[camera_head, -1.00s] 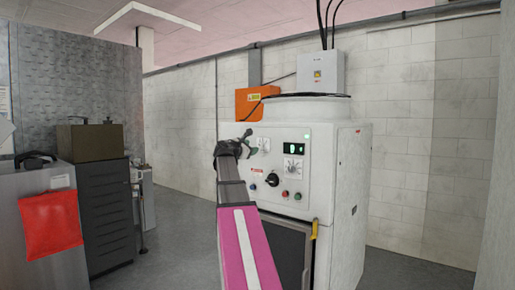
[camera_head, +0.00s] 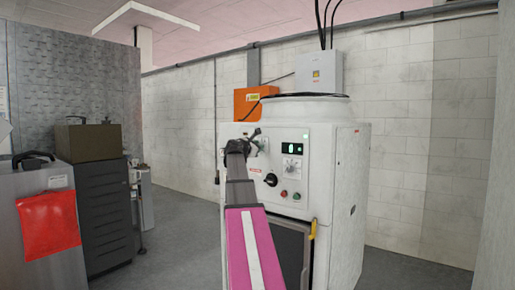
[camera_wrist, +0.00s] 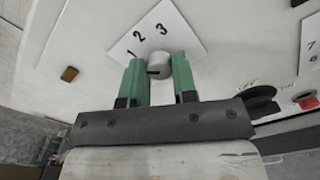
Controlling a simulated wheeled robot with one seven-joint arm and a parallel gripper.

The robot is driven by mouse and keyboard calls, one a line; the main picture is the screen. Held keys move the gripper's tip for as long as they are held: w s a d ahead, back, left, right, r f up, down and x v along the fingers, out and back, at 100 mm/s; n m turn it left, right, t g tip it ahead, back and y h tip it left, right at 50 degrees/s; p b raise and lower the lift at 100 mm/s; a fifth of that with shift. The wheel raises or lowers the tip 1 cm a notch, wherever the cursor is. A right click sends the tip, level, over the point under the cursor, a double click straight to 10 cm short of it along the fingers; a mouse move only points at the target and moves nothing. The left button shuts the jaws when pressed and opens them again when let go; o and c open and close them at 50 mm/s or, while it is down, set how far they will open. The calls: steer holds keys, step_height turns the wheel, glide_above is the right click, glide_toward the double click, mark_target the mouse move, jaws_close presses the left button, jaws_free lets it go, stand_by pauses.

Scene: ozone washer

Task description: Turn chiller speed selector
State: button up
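The chiller speed selector looks to be the small light round knob (camera_wrist: 158,65) with a dark slot mark, on a white plate (camera_wrist: 172,20) marked 1, 2, 3 in the wrist view. My gripper (camera_wrist: 159,72) has its two green fingers on either side of this knob. The knob nearly fills the gap between them; I cannot tell whether the fingers touch it. In the head view my gripper (camera_head: 253,137) is at the upper left of the white machine's front panel (camera_head: 300,170), and my arm partly hides the panel there.
To the right on the panel are a green display (camera_head: 291,149), a white dial plate (camera_head: 292,163), a black knob (camera_head: 271,180) and small buttons. The wrist view shows a red button (camera_wrist: 308,101) at right. A grey drawer cabinet (camera_head: 104,215) stands left; open floor lies between.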

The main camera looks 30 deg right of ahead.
steer(key=shift+m, duration=0.4)
steer(key=m, duration=1.7)
steer(key=shift+m, duration=0.3)
stand_by(0.4)
steer(key=o, duration=0.9)
steer(key=shift+a, duration=0.1)
